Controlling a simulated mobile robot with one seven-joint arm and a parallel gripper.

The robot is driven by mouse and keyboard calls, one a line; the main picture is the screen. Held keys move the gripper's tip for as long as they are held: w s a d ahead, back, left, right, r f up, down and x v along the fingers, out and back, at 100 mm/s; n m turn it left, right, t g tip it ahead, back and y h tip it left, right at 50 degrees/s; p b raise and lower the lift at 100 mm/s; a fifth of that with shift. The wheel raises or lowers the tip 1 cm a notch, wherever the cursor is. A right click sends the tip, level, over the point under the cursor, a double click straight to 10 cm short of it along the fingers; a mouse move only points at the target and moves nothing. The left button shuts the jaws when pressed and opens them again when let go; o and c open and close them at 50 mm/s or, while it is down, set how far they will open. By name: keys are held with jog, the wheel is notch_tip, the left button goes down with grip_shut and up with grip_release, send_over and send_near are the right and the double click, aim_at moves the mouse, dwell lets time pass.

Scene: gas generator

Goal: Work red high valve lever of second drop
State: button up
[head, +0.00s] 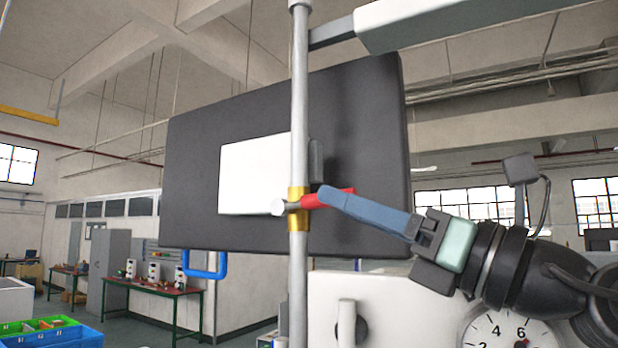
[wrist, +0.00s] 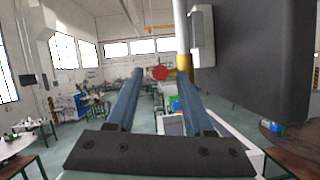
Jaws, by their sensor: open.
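The red valve lever (head: 345,191) sticks out to the right from a brass valve body (head: 298,222) on a vertical grey pipe (head: 298,120). In the wrist view the lever shows end-on as a red disc (wrist: 160,73), with the brass body (wrist: 184,66) just right of it. My gripper (head: 324,194) has its blue fingers reaching the lever from the right, partly covering it in the head view. In the wrist view the fingers are apart, with the red end between their tips. Whether either finger touches it cannot be told.
A large dark panel with a white plate (head: 250,165) stands behind the pipe, and its dark face (wrist: 250,60) fills the right of the wrist view. A blue handle (head: 207,270) hangs at its lower left. A gauge (head: 500,330) sits below my arm. Workshop tables stand far back.

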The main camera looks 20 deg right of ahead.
aim_at(311, 195)
jog(key=p+x, duration=0.3)
jog(key=x, duration=0.2)
jog(key=shift+r, duration=0.2)
jog(key=shift+w+a, duration=0.3)
jog(key=shift+w, duration=0.15)
grip_shut()
dwell(0.9)
